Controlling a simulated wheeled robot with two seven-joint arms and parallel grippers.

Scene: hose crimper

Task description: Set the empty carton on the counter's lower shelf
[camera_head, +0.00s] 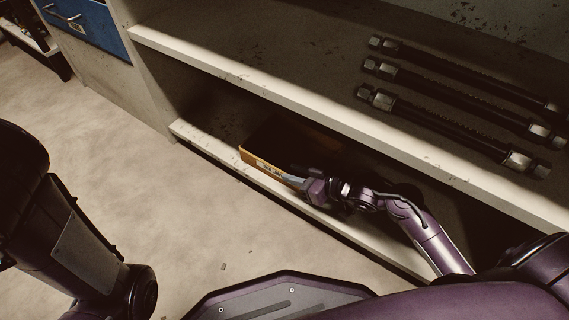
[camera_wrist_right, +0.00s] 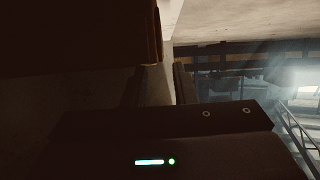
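The carton (camera_head: 262,163) is a brown-orange box with a small pale label. In the head view it sits at the front of the counter's lower shelf (camera_head: 200,139), its back part in deep shadow. My right gripper (camera_head: 296,183) is at the carton's front right, with a pale finger against or just before its front face. I cannot tell whether it grips the carton; the other finger is hidden. A dark brown surface, probably the carton (camera_wrist_right: 80,35), fills the upper left of the right wrist view. My left gripper is out of view; only left arm links show.
The counter's upper shelf (camera_head: 250,78) runs just above the carton and my right forearm. Several black hoses with metal fittings (camera_head: 430,122) lie on it. A blue drawer unit (camera_head: 90,28) stands at the upper left.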

